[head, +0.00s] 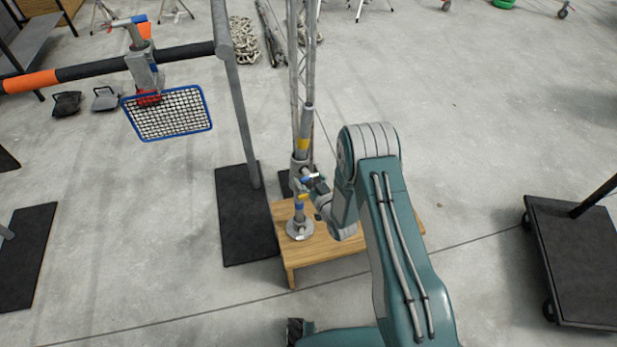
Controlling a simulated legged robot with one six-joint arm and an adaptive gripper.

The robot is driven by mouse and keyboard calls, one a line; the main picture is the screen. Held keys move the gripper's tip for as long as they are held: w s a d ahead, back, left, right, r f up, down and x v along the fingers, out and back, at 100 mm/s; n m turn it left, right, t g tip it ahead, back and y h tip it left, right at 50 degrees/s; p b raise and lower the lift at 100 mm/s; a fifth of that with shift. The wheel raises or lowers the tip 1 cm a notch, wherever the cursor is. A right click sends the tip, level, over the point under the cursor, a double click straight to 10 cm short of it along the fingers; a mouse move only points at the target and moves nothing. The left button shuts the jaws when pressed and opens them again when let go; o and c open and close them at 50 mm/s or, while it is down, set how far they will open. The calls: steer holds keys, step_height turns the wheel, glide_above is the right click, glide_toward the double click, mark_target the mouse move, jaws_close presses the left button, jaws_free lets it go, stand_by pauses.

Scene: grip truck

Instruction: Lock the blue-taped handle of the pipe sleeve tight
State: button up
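A vertical pipe (307,122) with a yellow band stands at the middle of the head view, above a small wooden table (288,258). A grey pipe sleeve (299,167) is around it. A small handle with blue tape (307,179) sticks out at the sleeve's lower part, with a pale tip to its right. Below, a pipe piece with yellow and blue bands (299,209) rises from a round metal base (299,230) on the table. My gripper (308,187) is right beside the blue-taped handle. Its fingers are too small and overlapped to show whether they touch or hold it.
A post (241,120) stands on a black base plate (243,215) just left of the table. A black wheeled cart (575,260) is at right. The floor between table and cart is clear.

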steer(key=shift+d, duration=0.15)
steer(key=c, duration=0.5)
steer(key=shift+n, duration=1)
steer(key=o, duration=0.9)
